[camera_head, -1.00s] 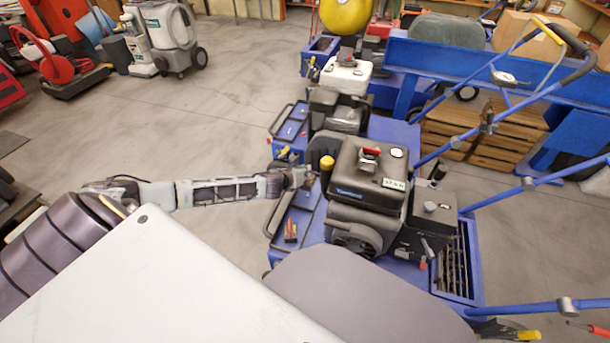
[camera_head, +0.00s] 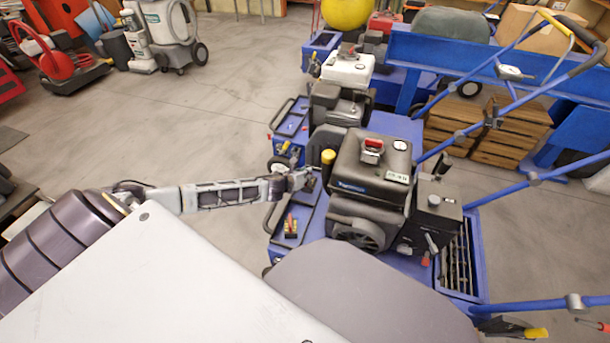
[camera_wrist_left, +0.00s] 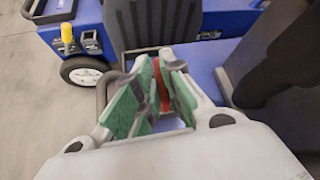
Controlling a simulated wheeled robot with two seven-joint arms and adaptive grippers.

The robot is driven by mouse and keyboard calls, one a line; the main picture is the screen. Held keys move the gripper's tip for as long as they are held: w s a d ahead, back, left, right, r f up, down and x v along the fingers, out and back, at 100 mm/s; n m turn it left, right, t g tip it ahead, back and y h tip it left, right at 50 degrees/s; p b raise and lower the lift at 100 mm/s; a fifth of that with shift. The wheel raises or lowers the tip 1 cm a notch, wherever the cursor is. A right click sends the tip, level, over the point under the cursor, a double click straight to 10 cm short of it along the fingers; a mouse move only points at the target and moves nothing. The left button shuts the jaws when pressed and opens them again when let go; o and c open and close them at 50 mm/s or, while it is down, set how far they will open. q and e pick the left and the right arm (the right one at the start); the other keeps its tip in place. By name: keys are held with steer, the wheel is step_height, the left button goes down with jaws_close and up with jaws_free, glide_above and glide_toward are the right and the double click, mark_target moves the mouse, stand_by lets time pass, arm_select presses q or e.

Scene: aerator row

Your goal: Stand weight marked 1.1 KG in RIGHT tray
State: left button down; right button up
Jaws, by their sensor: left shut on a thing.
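My left gripper (camera_head: 308,181) is over the near blue machine, beside its black engine. In the left wrist view its green-padded fingers (camera_wrist_left: 158,95) are closed on a red thing (camera_wrist_left: 161,84), mostly hidden between them. I cannot read any marking on it. A blue front tray (camera_head: 315,212) of the near machine lies below the gripper. Another blue front tray (camera_head: 293,118) is on the farther machine. I cannot tell which tray is the right one. My right gripper is not in view.
The near black engine (camera_head: 370,185) stands close to the right of the gripper. A yellow-capped post (camera_head: 328,157) is just beside it. The farther machine has a white-topped engine (camera_head: 347,70). Open concrete floor (camera_head: 220,110) lies to the left.

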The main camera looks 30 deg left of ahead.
arm_select(q)
steer(key=shift+w, duration=0.1)
steer(key=shift+f+b, duration=0.55)
steer(key=shift+f, duration=0.2)
steer(key=shift+f+b, duration=0.55)
steer(key=shift+f, duration=0.4)
steer(key=c, duration=2)
jaws_free()
steer(key=shift+f, duration=0.2)
steer(key=o, duration=0.5)
steer(key=shift+s+r, duration=0.15)
steer(key=shift+s, duration=0.15)
